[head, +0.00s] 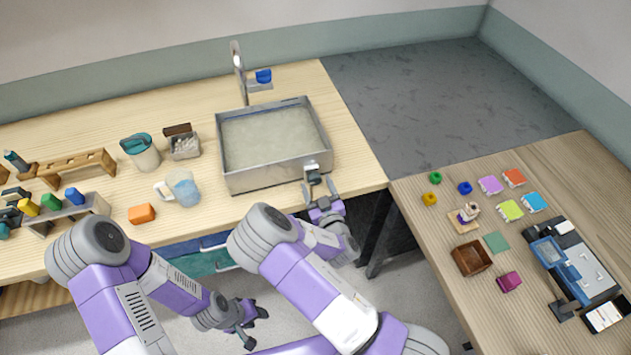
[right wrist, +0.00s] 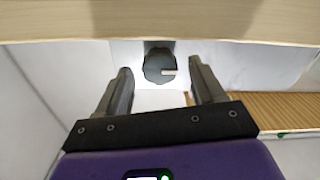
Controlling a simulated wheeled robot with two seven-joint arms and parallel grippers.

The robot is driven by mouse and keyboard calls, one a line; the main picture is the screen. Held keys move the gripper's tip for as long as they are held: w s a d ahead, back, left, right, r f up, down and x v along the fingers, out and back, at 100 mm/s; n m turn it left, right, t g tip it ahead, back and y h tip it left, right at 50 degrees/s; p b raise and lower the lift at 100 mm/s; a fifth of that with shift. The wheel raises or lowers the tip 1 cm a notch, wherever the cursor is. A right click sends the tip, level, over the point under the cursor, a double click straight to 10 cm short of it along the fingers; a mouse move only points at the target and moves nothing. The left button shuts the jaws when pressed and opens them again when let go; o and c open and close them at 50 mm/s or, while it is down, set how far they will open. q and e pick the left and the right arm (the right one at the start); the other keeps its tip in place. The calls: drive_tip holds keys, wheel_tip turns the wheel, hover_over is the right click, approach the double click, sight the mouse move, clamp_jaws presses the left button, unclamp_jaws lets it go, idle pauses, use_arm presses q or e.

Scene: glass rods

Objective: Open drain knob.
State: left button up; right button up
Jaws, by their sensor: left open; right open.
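The drain knob (right wrist: 158,66) is dark and roundish with a pale bar mark; in the right wrist view it sits ahead of my right gripper, between the lines of the two fingers. In the head view the knob (head: 312,178) is at the front right corner of the metal sink (head: 230,182), partly hidden by its pale bracket. My right gripper (head: 319,187) is open and empty, just in front of it; its fingers (right wrist: 160,90) also show in the right wrist view. I cannot tell any contact. My left gripper (head: 257,327) is open and empty, low over the floor.
A faucet (head: 238,72) with a blue handle (head: 264,76) stands behind the sink. A jug (head: 182,188), an orange block (head: 142,213) and racks are to the left. The right table (head: 430,240) holds small coloured items, a brown box (head: 472,258) and a blue device (head: 560,265).

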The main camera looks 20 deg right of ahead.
drive_tip(key=shift+w, duration=1.15)
drive_tip(key=c, duration=1.1)
drive_tip(key=shift+o, duration=0.2)
